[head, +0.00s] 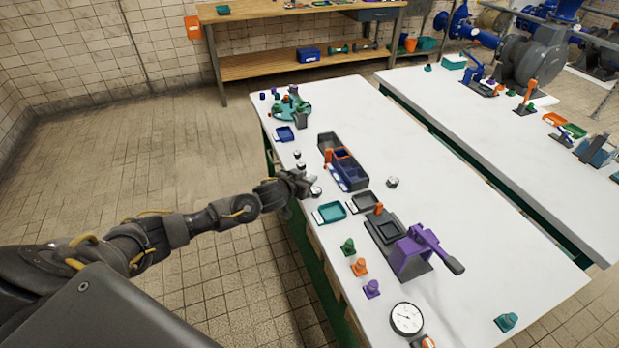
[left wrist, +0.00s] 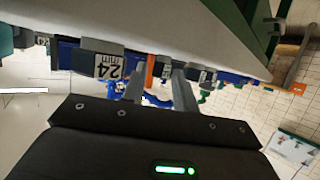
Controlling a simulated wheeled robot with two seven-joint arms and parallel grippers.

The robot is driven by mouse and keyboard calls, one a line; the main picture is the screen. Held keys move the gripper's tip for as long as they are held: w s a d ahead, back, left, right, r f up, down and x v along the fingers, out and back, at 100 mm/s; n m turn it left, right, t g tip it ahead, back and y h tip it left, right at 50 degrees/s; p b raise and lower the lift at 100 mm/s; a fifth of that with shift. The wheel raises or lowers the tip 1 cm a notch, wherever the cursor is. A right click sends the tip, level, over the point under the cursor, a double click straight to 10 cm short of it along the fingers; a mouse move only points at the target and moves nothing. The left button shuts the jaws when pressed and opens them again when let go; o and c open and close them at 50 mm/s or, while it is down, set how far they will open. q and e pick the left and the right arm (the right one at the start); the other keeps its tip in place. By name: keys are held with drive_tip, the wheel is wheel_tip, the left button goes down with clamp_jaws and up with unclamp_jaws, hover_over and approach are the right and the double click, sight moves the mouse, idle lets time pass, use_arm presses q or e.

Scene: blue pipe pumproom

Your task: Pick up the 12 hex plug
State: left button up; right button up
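Small grey hex plugs with white labelled faces stand on the white table. In the head view one (head: 298,154) and another (head: 300,165) are just beyond my left gripper (head: 305,184), one (head: 316,191) is beside its tip, and one (head: 392,182) is farther right. In the left wrist view, which looks upside down, a plug marked 24 mm (left wrist: 109,66) is left of the fingers, and a smaller plug (left wrist: 205,76) is right of them. I cannot read which is the 12. My left gripper (left wrist: 160,85) is open, with nothing visibly held between its fingers.
A purple-handled clamp (head: 412,252) and a dial gauge (head: 406,318) are nearer. The table's left edge runs under my left arm.

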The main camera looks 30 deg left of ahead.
use_arm(q)
clamp_jaws()
drive_tip(key=shift+r, duration=0.1)
drive_tip(key=shift+r, duration=0.6)
drive_tip(key=s+a+r+b, duration=0.1)
drive_tip(key=s+a+r, duration=0.6)
drive_tip(key=a+r, duration=0.4)
drive_tip(key=shift+a+r, duration=0.3)
drive_tip(key=shift+a, duration=0.35)
